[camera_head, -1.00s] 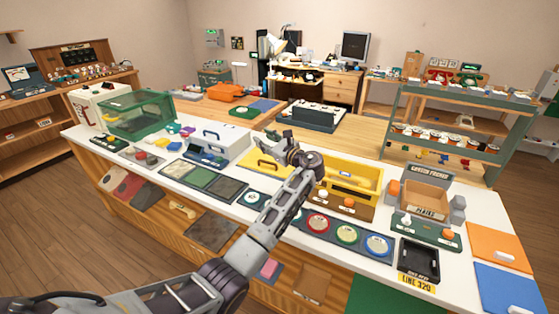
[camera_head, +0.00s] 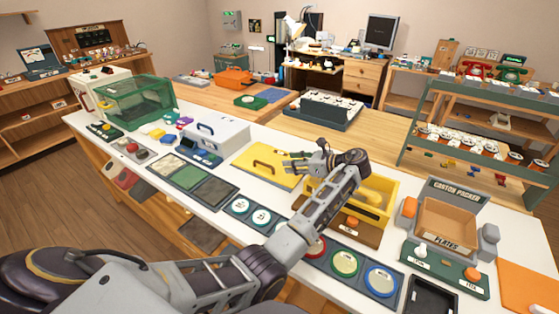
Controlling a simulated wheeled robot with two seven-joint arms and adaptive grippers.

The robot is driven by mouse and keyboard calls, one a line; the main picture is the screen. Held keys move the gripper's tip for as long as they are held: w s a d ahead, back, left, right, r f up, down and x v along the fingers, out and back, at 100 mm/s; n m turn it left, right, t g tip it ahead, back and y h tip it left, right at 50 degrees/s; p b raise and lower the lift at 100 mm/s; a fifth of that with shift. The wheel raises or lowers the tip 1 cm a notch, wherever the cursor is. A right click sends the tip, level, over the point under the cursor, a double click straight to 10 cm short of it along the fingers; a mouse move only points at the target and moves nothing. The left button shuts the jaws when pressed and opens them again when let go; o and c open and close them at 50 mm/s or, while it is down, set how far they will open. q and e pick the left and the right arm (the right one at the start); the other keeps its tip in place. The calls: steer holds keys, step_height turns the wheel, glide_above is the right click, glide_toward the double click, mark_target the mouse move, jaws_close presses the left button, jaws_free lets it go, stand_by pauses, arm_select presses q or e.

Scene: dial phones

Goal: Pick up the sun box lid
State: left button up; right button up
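The yellow lid (camera_head: 262,174) lies flat on the white counter. It has a dark yellow handle on top, near its left side. I take it for the sun box lid, though no sun mark is readable. The open yellow box (camera_head: 393,206) stands to its right, partly hidden behind my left arm. My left gripper (camera_head: 288,161) appears open and empty, its fingers pointing left. In the picture it overlaps the lid's right part, to the right of the handle. I cannot tell its height above the lid. My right gripper is out of view.
A white case (camera_head: 215,137) with a blue handle stands left of the lid. A green clear-sided bin (camera_head: 135,101) is further left. Round coloured dials (camera_head: 344,263) lie in front, and a packer stand (camera_head: 446,222) is at the right. A dark rack (camera_head: 330,108) stands behind.

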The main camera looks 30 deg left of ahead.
arm_select(q)
steer(key=shift+w+d+f+g, duration=0.15)
steer(key=shift+d+f+g, duration=0.1)
steer(key=shift+d+g, duration=0.05)
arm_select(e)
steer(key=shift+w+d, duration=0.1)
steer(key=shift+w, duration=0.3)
arm_select(q)
glide_above(277, 175)
steer(key=f, duration=0.3)
steer(key=shift+d+b, duration=0.35)
steer(key=shift+a, duration=0.2)
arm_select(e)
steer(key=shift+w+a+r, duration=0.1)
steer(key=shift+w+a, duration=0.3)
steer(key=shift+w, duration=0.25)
arm_select(q)
steer(key=shift+a, duration=0.1)
